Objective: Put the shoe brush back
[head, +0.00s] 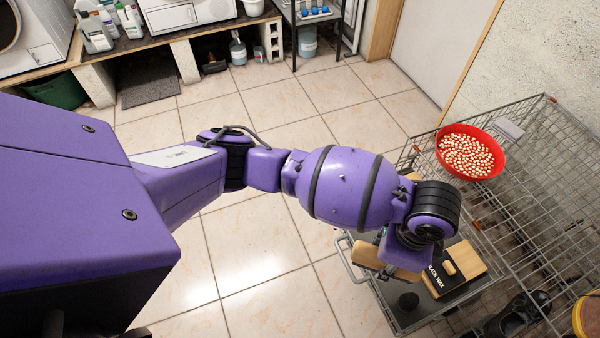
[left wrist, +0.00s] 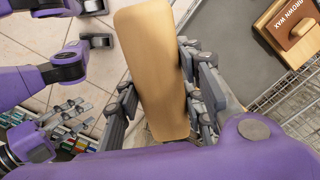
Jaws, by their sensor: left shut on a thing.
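The shoe brush shows as a long, rounded wooden block (left wrist: 152,55) in the left wrist view. My left gripper (left wrist: 160,100) is shut on it, with fingers along both sides. Its bristles are hidden. In the head view the brush's pale wood (head: 370,256) sticks out beside my left wrist, over the grey cart top (head: 400,318). I cannot tell whether it touches the cart. To its right is a wooden piece with a knob and a black, white-lettered face (head: 441,280). In the left wrist view a brown lettered face (left wrist: 291,24) shows at the upper right. My right gripper is not seen.
A wire rack (head: 540,170) stands right of the cart and bears a red bowl (head: 444,142) of pale pieces. A dark shoe (head: 515,318) is at the lower right. The tiled floor (head: 260,270) is clear on the left.

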